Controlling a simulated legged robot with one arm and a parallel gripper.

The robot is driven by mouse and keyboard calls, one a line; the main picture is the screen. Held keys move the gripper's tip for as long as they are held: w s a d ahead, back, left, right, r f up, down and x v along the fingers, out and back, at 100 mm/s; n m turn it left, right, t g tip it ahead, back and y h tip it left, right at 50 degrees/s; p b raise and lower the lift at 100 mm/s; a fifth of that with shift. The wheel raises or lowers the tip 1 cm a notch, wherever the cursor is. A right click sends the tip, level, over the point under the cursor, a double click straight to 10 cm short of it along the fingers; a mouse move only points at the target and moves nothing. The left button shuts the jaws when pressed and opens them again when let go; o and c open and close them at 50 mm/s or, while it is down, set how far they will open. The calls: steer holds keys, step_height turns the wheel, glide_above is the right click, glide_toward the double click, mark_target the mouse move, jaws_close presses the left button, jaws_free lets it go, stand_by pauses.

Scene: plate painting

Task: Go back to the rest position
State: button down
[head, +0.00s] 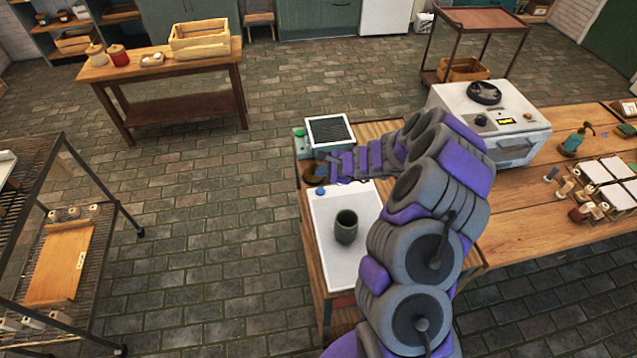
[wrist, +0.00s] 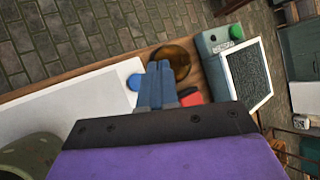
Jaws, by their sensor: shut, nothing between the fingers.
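My gripper (wrist: 160,85) is shut and empty, its two grey-blue fingers side by side in the wrist view. It also shows in the head view (head: 325,170), above the worktable between the screen device and the white panel. A round amber-brown piece (wrist: 178,55) lies just past the fingertips. A blue button (wrist: 133,82) is beside them to the left, and a red piece (wrist: 190,97) is partly hidden behind the fingers. My arm reaches over the right side of the table and hides part of it.
A dark green cup (head: 346,227) stands on the white panel (head: 330,265). The grey screen device (head: 330,131) with a green button (head: 299,132) stands behind it. A white oven-like machine (head: 490,118) is right of my arm. Open brick floor (head: 215,190) lies to the left.

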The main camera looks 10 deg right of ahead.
steer(key=s+a+r+n+g+y, duration=0.1)
steer(key=s+a+r+n, duration=0.2)
steer(key=a+r, duration=0.3)
steer(key=s+a+r+n+g+y, duration=0.1)
steer(key=s+a+r+n+y, duration=0.2)
steer(key=r, duration=0.4)
steer(key=s+a+r+n+g+h, duration=0.1)
steer(key=s+a+r+n+g, duration=0.1)
steer(key=s+a+r+n, duration=0.3)
steer(key=s+a+r+n+g, duration=0.1)
steer(key=s+r, duration=0.2)
steer(key=s, duration=0.4)
steer(key=s+d+r+n+g+h, duration=0.1)
steer(key=s+d+n+h, duration=0.1)
steer(key=s, duration=0.8)
steer(key=s+d+r+n+g+h, duration=0.1)
steer(key=s+d+n+h, duration=0.1)
steer(key=s+d+h, duration=0.2)
steer(key=s+d+r+n+g+h, duration=0.1)
steer(key=s+d, duration=0.7)
steer(key=s, duration=0.8)
steer(key=shift+s+d+n+g+h, duration=0.15)
steer(key=shift+d+n+g+h, duration=0.15)
steer(key=shift+n+h, duration=0.65)
